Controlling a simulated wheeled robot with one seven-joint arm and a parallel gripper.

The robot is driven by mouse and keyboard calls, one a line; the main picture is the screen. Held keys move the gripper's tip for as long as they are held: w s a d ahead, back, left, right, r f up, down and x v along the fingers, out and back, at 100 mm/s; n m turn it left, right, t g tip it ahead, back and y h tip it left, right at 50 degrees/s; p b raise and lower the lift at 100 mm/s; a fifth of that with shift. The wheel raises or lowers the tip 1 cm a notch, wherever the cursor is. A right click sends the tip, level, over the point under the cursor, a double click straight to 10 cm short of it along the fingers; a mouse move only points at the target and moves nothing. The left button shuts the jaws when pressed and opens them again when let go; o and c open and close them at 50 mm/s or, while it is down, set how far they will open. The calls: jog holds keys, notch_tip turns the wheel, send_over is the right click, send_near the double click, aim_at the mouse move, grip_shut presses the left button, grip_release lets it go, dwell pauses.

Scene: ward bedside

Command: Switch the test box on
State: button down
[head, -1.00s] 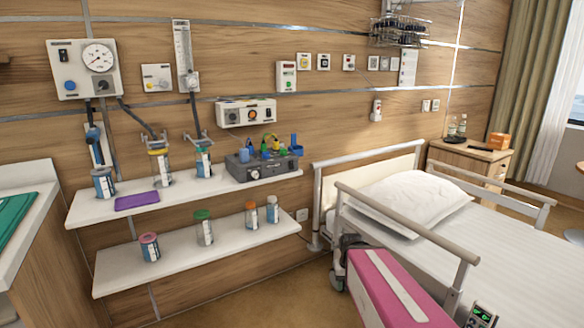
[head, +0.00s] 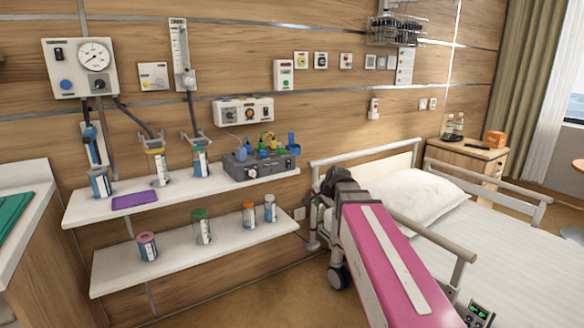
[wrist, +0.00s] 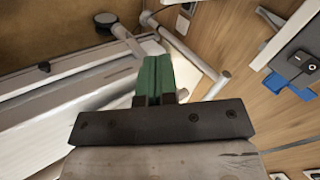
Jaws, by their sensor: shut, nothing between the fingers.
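A dark grey box (head: 262,167) with a knob on its front and several coloured plugs on top stands at the right end of the upper shelf; I take it to be the test box. A blue holder (head: 292,143) is at its right end. In the wrist view, part of a grey box (wrist: 285,62) with a black fitting shows at the right edge, beside a blue piece (wrist: 288,87). My gripper (head: 327,176) is right of the box, near the bed's head rail, apart from the box. Its green fingers (wrist: 154,80) are shut and empty in the wrist view.
Jars stand on the upper shelf (head: 88,212) and the lower shelf (head: 110,282). A purple pad (head: 134,201) lies on the upper shelf. The bed rail (head: 432,232) and pillow (head: 425,198) are beside my arm. A white wall panel with knobs (head: 243,112) hangs above the box.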

jog(key=w+a+r+m+t+y, duration=0.1)
jog(key=w+a+r+m, duration=0.1)
jog(key=r, duration=0.5)
jog(key=w+a+r+m+t+y, duration=0.1)
jog(key=w+r+t, duration=0.1)
jog(key=r, duration=0.5)
jog(key=shift+w+a+r+m, duration=0.4)
jog(key=shift+w, duration=0.45)
send_near(289, 168)
notch_tip(289, 168, down, 4)
jog(key=w, duration=0.2)
jog(key=shift+w+a+r, duration=0.1)
jog(key=shift+w+a, duration=0.9)
jog(key=shift+a, duration=0.1)
jog(key=shift+w+a, duration=0.35)
jog(key=shift+w, duration=0.15)
